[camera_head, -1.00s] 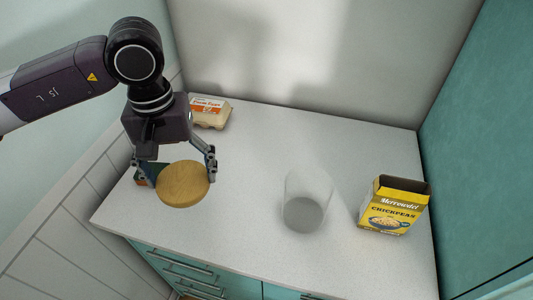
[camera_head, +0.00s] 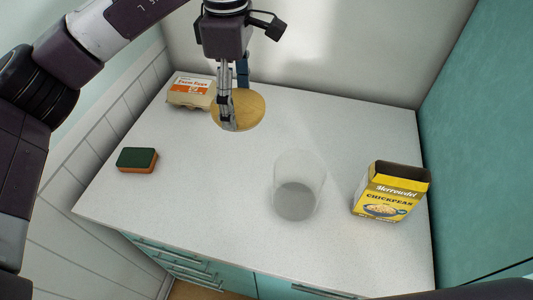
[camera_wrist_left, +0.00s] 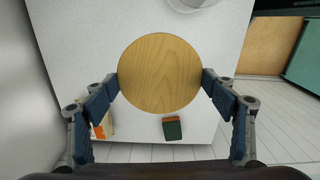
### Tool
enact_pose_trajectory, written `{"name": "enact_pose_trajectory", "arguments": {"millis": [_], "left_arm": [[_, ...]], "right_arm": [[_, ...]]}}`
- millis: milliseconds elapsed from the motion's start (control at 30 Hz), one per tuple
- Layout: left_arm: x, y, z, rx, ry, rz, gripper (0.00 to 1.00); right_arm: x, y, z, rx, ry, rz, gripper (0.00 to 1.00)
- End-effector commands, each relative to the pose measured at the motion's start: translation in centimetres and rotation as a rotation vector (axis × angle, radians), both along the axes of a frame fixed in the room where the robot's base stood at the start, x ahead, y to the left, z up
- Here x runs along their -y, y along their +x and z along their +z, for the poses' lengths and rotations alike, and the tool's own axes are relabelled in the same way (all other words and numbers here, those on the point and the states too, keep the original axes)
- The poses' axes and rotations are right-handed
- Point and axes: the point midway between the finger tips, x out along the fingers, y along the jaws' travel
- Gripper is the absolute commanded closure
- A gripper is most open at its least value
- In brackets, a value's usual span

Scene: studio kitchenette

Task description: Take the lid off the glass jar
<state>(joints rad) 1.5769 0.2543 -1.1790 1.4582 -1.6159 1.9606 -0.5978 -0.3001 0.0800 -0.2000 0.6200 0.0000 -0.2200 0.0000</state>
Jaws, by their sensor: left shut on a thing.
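The round wooden lid (camera_head: 252,112) is held by my left gripper (camera_head: 235,105) above the back of the counter, beside the egg carton in the head view. In the left wrist view my left gripper's two fingers press on opposite edges of the lid (camera_wrist_left: 160,73). The glass jar (camera_head: 299,187) stands upright on the counter, open at the top and clear, with a greyish bottom. The lid is apart from the jar, up and to its left. Part of the jar shows at the top of the left wrist view (camera_wrist_left: 193,4). My right gripper is not seen.
A yellow chickpeas box (camera_head: 391,191) stands right of the jar, near the teal side wall. An egg carton (camera_head: 190,92) sits at the back left. A green and orange sponge (camera_head: 137,160) lies at the left edge. The counter (camera_head: 205,195) between sponge and jar is clear.

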Motion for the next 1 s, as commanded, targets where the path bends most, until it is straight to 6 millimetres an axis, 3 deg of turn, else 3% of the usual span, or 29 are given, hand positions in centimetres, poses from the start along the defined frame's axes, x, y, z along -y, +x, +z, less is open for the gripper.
{"name": "enact_pose_trajectory", "arguments": {"millis": [167,267,700,800,1000], "left_arm": [[1.2,0.1,-0.1,-0.007,-0.001,0.096,0.52],[1.3,0.0,-1.4,-0.011,0.001,0.109,0.52],[1.3,-0.1,-12.6,-0.012,0.000,0.108,0.52],[1.2,-0.1,-14.3,-0.009,0.002,0.107,0.52],[1.3,0.0,-15.8,-0.007,0.000,0.107,0.52]], "right_arm": [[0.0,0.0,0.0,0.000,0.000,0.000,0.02],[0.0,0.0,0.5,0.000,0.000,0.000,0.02],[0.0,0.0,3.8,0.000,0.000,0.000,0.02],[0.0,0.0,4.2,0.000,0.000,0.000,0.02],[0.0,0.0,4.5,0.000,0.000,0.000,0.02]]}}
